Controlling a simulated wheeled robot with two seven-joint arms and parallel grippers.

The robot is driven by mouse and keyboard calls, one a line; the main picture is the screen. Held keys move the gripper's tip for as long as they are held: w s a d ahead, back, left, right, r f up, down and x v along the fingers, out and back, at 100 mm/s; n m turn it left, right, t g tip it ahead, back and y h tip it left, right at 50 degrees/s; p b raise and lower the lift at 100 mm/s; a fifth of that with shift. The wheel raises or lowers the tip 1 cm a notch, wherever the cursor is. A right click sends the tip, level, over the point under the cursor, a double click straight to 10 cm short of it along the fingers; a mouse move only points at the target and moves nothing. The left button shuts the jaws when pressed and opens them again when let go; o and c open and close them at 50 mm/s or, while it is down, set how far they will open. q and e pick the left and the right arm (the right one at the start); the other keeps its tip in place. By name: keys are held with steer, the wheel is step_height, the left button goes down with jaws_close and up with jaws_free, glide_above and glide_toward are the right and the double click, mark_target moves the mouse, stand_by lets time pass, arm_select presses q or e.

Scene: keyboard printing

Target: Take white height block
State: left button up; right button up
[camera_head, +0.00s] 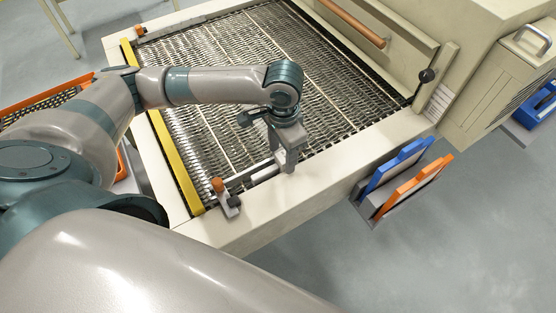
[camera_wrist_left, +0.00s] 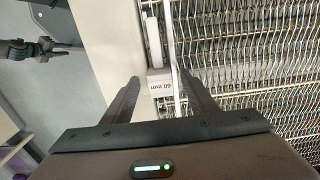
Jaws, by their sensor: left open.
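The white height block (camera_wrist_left: 159,85) shows in the left wrist view with the label "60 mm" on it. It lies by the pale front edge of the mesh belt, between the fingers of my left gripper (camera_wrist_left: 160,76). The fingers are open, one on each side of it, and whether they touch it I cannot tell. In the head view my left gripper (camera_head: 288,162) points down at the belt's front edge. A white piece (camera_head: 263,174) lies beside it there, partly hidden by the gripper.
The mesh conveyor (camera_head: 215,115) has a yellow bar (camera_head: 175,160) on its left and an orange-knobbed clamp (camera_head: 226,200) at its front corner. Blue (camera_head: 397,167) and orange (camera_head: 413,187) panels stand off the front right side. A large beige machine (camera_head: 455,30) stands behind. Floor at lower right is clear.

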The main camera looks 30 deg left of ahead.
steer(key=shift+w, duration=0.1)
arm_select(q)
steer(key=c, duration=1.2)
jaws_close()
arm_select(e)
steer(key=shift+w+r, duration=0.1)
steer(key=shift+w, duration=0.1)
steer(key=shift+w, duration=0.1)
